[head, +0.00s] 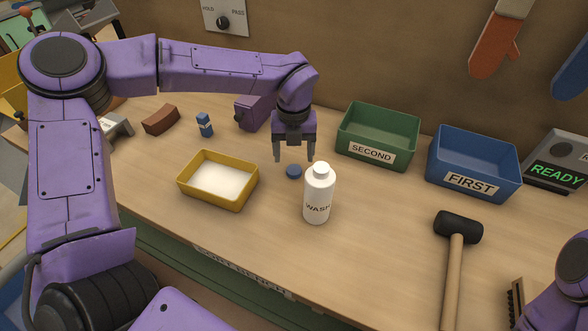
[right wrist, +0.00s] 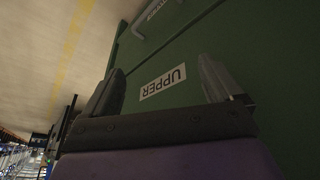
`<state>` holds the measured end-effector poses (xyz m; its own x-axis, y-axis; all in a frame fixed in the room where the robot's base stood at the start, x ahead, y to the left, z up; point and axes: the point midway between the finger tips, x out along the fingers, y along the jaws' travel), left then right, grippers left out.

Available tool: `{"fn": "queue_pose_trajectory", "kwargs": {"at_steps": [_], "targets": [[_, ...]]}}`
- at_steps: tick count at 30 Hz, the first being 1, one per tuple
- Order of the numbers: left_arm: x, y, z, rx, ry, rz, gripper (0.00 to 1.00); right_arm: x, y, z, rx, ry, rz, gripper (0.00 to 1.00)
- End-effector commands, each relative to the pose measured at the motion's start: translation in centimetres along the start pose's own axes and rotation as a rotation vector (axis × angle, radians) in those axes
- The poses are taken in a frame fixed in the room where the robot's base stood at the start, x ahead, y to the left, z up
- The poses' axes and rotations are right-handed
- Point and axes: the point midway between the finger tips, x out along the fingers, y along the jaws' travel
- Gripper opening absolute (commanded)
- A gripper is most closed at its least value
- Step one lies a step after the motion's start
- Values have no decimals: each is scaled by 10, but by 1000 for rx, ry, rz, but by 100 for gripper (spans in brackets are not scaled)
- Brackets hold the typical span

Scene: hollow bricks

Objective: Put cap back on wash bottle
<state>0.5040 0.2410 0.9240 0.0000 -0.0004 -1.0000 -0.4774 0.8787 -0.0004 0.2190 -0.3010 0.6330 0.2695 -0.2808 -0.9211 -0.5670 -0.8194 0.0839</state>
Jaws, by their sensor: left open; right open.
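The white wash bottle (head: 318,197) stands upright on the bench, with its white neck bare on top. The small blue cap (head: 293,171) lies on the bench just left of and behind the bottle. My left gripper (head: 294,158) points down above and slightly behind the cap, fingers apart, with nothing between them. My right gripper (right wrist: 160,88) is open and empty in the right wrist view, in front of a green panel labelled UPPER.
A yellow tray (head: 183,186) with white contents is left of the bottle. A green SECOND bin (head: 380,122) and a blue FIRST bin (head: 440,153) stand behind right. A mallet (head: 456,265) lies at right. A small blue box (head: 204,124) and brown brick (head: 160,120) are at left.

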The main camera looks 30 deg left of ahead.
Motion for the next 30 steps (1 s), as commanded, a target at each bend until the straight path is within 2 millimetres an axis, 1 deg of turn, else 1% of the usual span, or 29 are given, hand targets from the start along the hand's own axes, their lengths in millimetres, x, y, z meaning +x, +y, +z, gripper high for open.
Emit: {"fn": "queue_pose_trajectory", "kwargs": {"at_steps": [8, 11, 15, 18, 28, 29, 30], "targets": [[3, 0, 0, 0, 2, 1, 71, -2, 0, -1, 0, 0, 0, 92], [16, 0, 0, 1, 4, 2, 71, -7, 1, -3, 0, 0, 0, 92], [40, 0, 1, 0, 4, 2, 71, -11, 1, -5, 0, 0, 0, 92], [50, -1, 1, 0, 3, 1, 71, -12, 1, -5, 0, 0, 0, 92], [52, -1, 2, 0, 1, 0, 71, -11, 1, -5, 0, 0, 0, 92], [52, -1, 2, 0, 1, 0, 68, -11, 1, -5, 0, 0, 0, 92], [52, -1, 2, 0, 1, 0, 55, -11, 1, -5, 0, 0, 0, 92]]}}
